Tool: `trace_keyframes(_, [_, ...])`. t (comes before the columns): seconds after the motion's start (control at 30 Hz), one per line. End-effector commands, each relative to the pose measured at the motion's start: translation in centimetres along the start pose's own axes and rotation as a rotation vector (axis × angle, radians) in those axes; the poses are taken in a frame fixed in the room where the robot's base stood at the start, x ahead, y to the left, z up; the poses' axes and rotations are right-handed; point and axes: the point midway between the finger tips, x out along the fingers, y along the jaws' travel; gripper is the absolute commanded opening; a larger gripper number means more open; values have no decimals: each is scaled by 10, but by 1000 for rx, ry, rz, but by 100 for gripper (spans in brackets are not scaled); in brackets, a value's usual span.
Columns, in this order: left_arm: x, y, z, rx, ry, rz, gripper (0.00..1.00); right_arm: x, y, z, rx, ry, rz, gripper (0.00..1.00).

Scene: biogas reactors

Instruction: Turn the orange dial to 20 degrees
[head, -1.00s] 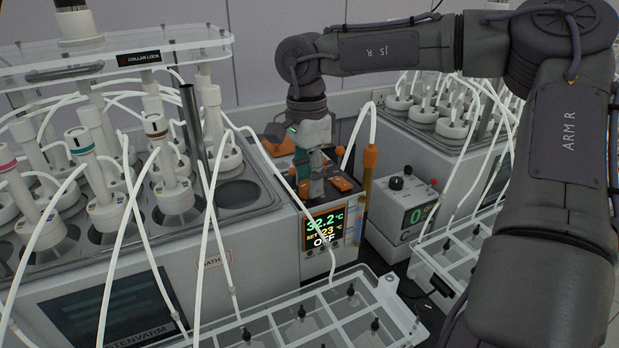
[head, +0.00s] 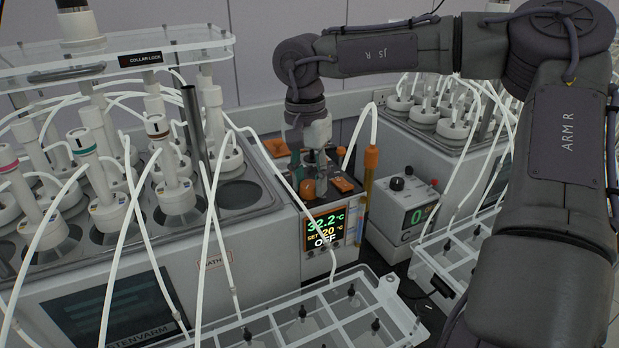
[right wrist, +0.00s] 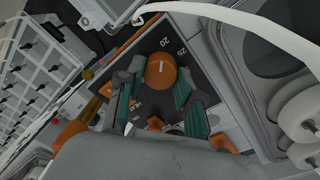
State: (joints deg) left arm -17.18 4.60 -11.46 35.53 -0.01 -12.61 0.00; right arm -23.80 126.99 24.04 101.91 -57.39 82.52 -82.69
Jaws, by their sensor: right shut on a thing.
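The orange dial (right wrist: 161,72) sits on the dark top plate of the bath controller. Its white mark points towards the printed 20 in the right wrist view. My right gripper (right wrist: 160,84) points down with one green-padded finger on each side of the dial, shut on it. In the head view the dial (head: 308,189) shows just below my right gripper (head: 311,176). The controller display (head: 324,229) reads 32.2 °C, SET 20 °C and OFF. My left gripper is not in view.
An orange switch piece (head: 342,184) sits right of the dial. An orange-capped tube (head: 371,158) stands beside the controller. The bath with several bottles is at left, and a grey box with a black knob (head: 397,183) is at right.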

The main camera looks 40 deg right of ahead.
Motion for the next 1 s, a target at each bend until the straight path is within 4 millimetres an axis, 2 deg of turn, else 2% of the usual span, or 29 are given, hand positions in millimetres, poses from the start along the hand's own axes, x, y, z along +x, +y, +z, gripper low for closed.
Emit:
trace_keyframes(0.3, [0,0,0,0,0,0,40,0,0,0,-4,1,-1,1])
trace_keyframes(0.33, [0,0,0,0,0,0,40,0,0,0,-4,1,-1,39])
trace_keyframes(0.47, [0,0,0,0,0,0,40,0,0,0,-3,1,-1,61])
trace_keyframes(0.8, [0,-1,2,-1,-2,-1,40,-2,0,0,-2,1,-1,61])
trace_keyframes(0.87, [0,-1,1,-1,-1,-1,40,-7,0,0,-1,1,-1,61])
trace_keyframes(1.0, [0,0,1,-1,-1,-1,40,-28,-1,0,-1,3,-3,61])
